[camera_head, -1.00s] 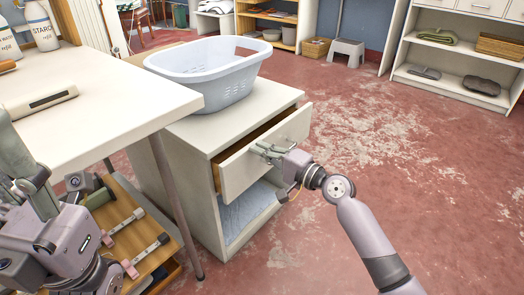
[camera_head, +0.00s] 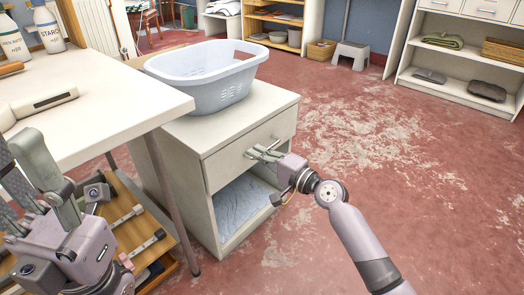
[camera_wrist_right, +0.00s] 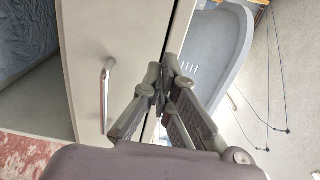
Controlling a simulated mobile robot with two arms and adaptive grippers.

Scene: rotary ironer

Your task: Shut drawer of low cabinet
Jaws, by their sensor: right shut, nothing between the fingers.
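The low cabinet (camera_head: 190,185) stands beside the white table. Its drawer front (camera_head: 225,165) looks nearly flush with the cabinet in the head view. In the right wrist view, a narrow dark gap shows between the drawer front (camera_wrist_right: 85,50) and the cabinet top. The metal handle (camera_wrist_right: 105,90) is on the drawer front. My right gripper (camera_head: 258,152) is shut and empty, its fingertips (camera_wrist_right: 165,78) at the drawer front's upper edge, beside the handle. I cannot tell if they touch it. My left gripper (camera_head: 25,150) is at the lower left, away from the cabinet.
A pale laundry basket (camera_head: 210,90) sits on the cabinet top. The open compartment below the drawer holds blue cloth (camera_head: 240,203). The white table (camera_head: 100,105) borders the cabinet on the left. The red floor (camera_head: 400,160) to the right is clear.

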